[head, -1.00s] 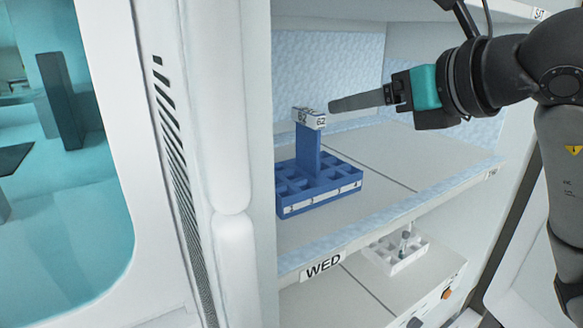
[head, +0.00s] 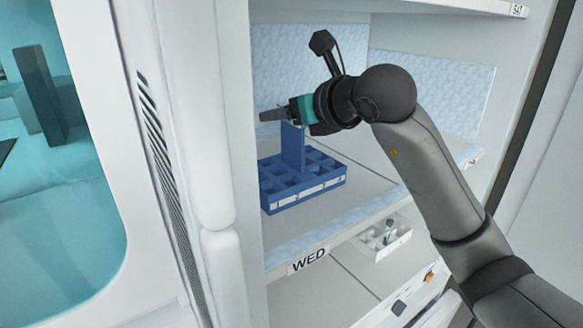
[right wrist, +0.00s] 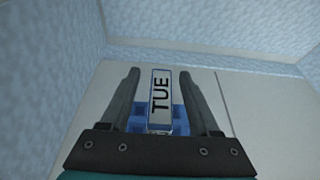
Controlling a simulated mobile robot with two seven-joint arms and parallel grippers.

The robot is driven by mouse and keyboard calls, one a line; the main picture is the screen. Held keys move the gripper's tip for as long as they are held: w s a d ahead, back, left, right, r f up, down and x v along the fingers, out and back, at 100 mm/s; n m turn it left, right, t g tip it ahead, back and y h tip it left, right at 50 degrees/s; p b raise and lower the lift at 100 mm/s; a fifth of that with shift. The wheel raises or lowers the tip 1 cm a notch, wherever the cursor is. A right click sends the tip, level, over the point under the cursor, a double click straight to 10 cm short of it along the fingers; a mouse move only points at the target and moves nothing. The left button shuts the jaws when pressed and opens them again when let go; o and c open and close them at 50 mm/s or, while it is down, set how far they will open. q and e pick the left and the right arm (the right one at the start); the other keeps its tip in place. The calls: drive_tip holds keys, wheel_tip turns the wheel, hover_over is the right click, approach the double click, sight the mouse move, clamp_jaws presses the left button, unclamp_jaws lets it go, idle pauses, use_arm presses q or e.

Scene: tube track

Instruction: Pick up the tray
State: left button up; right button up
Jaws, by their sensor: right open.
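The blue tray (head: 308,196) has several compartments and a tall upright handle (head: 293,150). It stands on the cabinet shelf marked WED. My right gripper (head: 270,115) is level with the top of the handle in the head view, and hides the handle's top there. In the right wrist view the handle's white top (right wrist: 160,95), marked TUE, lies between the two open fingers, with a gap on each side. Blue parts of the tray (right wrist: 180,113) show below it. My left gripper is not in view.
A lower shelf holds a white rack (head: 385,240) with a small item in it. The cabinet's white side post (head: 235,130) stands close left of the tray. Another shelf (head: 430,7) is above. The shelf right of the tray is bare.

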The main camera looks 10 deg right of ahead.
drive_tip(key=shift+w+a+f, duration=0.1)
drive_tip(key=shift+w+f, duration=0.15)
drive_tip(key=shift+w, duration=0.15)
clamp_jaws()
drive_tip(key=shift+r, duration=0.1)
idle(0.4)
